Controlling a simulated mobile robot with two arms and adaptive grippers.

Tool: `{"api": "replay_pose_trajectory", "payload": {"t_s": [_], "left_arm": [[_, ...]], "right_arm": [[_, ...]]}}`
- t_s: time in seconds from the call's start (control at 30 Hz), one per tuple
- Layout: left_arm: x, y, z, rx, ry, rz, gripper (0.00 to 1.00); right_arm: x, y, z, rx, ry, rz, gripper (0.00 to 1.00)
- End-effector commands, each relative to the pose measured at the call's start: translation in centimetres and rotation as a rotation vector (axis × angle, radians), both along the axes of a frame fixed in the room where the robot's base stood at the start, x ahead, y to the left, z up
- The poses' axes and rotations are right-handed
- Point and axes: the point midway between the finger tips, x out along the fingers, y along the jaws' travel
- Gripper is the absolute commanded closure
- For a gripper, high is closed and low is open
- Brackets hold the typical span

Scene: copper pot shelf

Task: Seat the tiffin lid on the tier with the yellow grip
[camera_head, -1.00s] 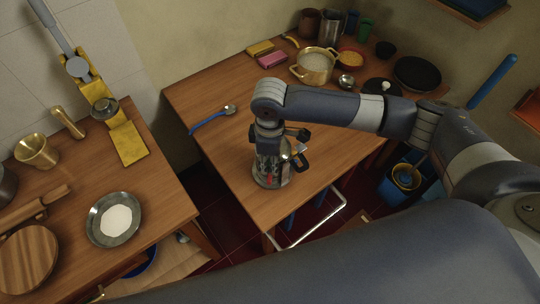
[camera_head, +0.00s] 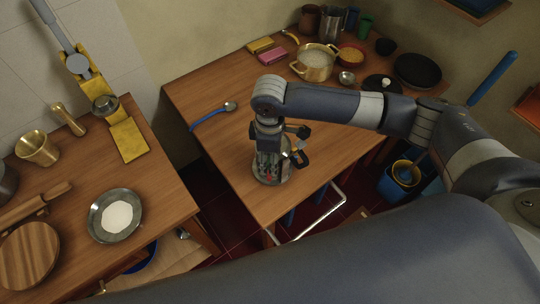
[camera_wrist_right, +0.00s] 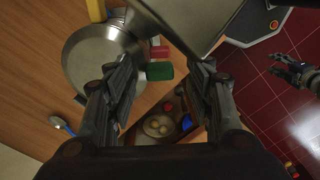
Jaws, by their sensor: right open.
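My right gripper (camera_head: 268,176) points down over a round metal vessel (camera_head: 257,177) near the front edge of the far table. Its fingers hide much of the vessel. A yellow grip (camera_wrist_right: 97,10), a red grip (camera_wrist_right: 158,52) and a green grip (camera_wrist_right: 160,71) show around that surface. I cannot tell lid from tier here. My left gripper (camera_wrist_right: 282,66) hangs over the floor, fingers apart.
A blue-handled spoon (camera_head: 212,116) lies left of the vessel. A brass pot (camera_head: 314,64), a small metal bowl (camera_head: 346,77), a dark lid (camera_head: 379,85) and a black pan (camera_head: 417,71) stand farther back. The left table holds a metal dish (camera_head: 115,216). The far table's middle is clear.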

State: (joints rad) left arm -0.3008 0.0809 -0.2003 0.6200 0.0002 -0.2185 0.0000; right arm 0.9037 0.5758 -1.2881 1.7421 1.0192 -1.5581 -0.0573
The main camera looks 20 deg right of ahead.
Motion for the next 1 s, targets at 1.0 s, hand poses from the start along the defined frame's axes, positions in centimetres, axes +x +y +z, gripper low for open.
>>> {"api": "replay_pose_trajectory", "payload": {"t_s": [1.0], "left_arm": [[0.0, -0.1, 0.0, -0.001, 0.000, 0.000, 0.60]], "right_arm": [[0.1, 0.0, 11.9, 0.001, -0.001, 0.000, 0.51]]}}
